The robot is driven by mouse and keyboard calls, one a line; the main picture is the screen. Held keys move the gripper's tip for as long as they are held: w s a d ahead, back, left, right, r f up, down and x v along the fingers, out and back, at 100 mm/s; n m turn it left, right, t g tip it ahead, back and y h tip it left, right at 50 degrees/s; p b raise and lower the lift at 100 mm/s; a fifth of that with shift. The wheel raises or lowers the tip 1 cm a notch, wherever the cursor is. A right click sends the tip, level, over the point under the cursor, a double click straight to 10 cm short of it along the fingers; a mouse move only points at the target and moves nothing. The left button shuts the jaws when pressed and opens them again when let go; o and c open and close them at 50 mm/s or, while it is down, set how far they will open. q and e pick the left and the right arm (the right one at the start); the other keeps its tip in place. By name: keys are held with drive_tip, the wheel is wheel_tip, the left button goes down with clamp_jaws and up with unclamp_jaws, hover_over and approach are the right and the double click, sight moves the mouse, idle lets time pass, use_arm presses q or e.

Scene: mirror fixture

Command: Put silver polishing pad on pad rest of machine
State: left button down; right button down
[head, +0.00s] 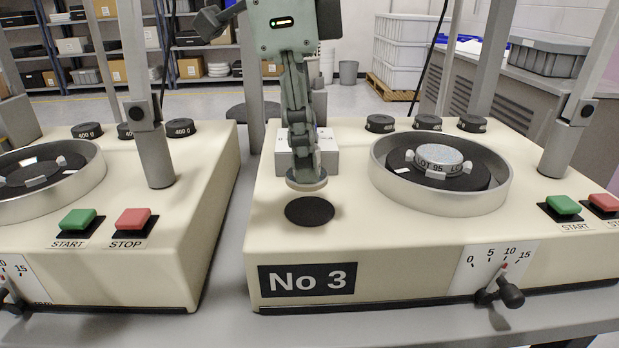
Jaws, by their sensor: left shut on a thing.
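My left gripper (304,165) comes down from the top over machine No 3 and is shut on a small round pad (307,183). The pad is level, pale grey with a tan edge. It hangs just above a flat black disc (310,211), which looks like the pad rest on the cream machine (262,222). A small gap seems to show between them. A silver round piece marked LOT 05 (438,157) sits on a black plate inside the metal ring bowl (379,183) at the right. My right gripper is not in view.
A grey block (330,160) stands just behind the gripper. Black weights (427,121) line the machine's back. Green (563,205) and red (604,202) buttons and a lever (510,293) are at the right. A second machine (188,220) stands left across a gap.

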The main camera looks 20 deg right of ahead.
use_arm(q)
drive_tip(key=shift+w+d+f, duration=0.2)
drive_tip(key=shift+w+d, duration=0.05)
drive_tip(key=shift+d, duration=0.05)
drive_tip(key=shift+f, duration=0.35)
wheel_tip(320, 180, down, 2)
drive_tip(key=shift+f, duration=0.7)
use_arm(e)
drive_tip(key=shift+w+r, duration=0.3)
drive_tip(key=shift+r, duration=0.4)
use_arm(q)
drive_tip(key=shift+f, duration=0.1)
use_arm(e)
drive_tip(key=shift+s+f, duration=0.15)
use_arm(q)
drive_tip(key=c, duration=1.3)
unclamp_jaws()
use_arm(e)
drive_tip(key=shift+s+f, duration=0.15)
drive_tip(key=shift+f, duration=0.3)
